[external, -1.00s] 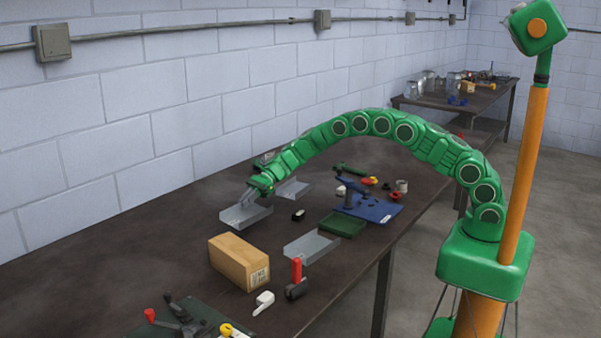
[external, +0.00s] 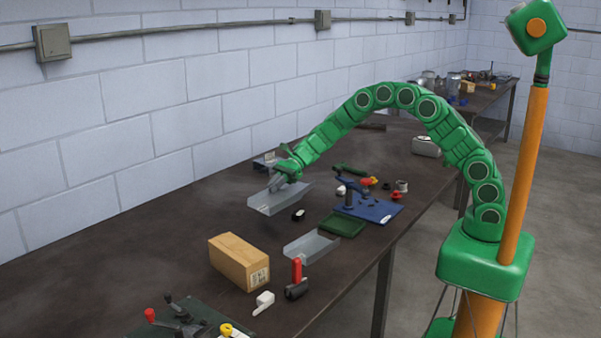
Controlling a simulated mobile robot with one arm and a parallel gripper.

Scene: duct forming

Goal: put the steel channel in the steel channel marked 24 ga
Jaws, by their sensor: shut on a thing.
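My gripper (external: 279,183) is shut on a grey steel channel (external: 272,204), an open trough, near the wall side of the dark workbench. The channel looks roughly level and raised off the bench. It overlaps in the picture the spot of a second steel channel, which is mostly or wholly hidden behind it. I cannot tell whether the two touch. A third steel channel (external: 312,248) lies on the bench nearer the front edge, beside the cardboard box. No 24 ga marking can be read on any channel.
The workbench (external: 160,225) holds a cardboard box (external: 239,262), a green tray (external: 342,224), a blue mat (external: 372,209) with a dark tool on it, a red-handled tool (external: 297,270) and a small black-and-white item (external: 298,215). The left part of the bench is clear.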

